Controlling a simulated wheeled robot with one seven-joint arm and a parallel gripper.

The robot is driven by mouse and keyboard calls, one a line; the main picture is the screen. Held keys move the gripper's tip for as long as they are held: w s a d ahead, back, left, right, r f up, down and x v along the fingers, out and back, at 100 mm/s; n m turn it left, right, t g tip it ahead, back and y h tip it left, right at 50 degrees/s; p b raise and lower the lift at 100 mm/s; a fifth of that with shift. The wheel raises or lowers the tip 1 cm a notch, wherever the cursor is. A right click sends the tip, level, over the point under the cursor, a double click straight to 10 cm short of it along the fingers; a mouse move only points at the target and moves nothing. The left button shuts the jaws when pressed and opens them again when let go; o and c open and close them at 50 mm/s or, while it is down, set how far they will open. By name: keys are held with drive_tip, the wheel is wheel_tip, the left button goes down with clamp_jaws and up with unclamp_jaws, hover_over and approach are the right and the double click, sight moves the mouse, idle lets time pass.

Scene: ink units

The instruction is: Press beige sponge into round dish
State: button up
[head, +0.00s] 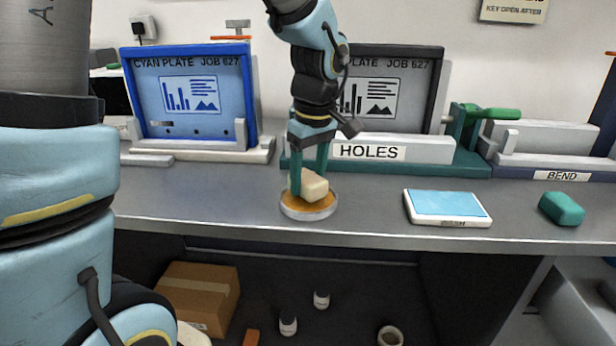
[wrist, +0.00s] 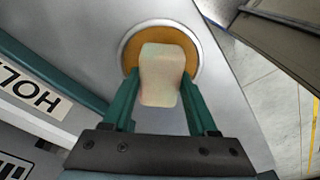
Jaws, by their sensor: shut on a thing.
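The beige sponge (head: 309,186) is a pale block between the green fingers of my gripper (head: 309,180). My gripper is shut on it and points down. The round dish (head: 310,214) has a grey metal rim and an orange-brown inside, and stands on the grey bench top. The sponge is over the dish in the head view; I cannot tell for sure whether it touches the inside. In the wrist view the sponge (wrist: 161,75) lies between the fingers (wrist: 160,95) and covers the middle of the dish (wrist: 124,52).
A white pad with a blue top (head: 447,207) and a green block (head: 561,208) lie to the right on the bench (head: 370,196). Behind stand a blue-framed cyan plate (head: 190,95), a dark-framed plate and the HOLES fixture (head: 400,149). A cardboard box (head: 200,295) is below.

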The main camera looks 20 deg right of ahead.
sight(308, 177)
drive_tip(key=shift+f+b, duration=0.3)
drive_tip(key=shift+f, duration=0.1)
idle(1.1)
drive_tip(key=shift+r, duration=0.1)
drive_tip(key=shift+r+p, duration=2.75)
drive_tip(key=shift+r, duration=0.75)
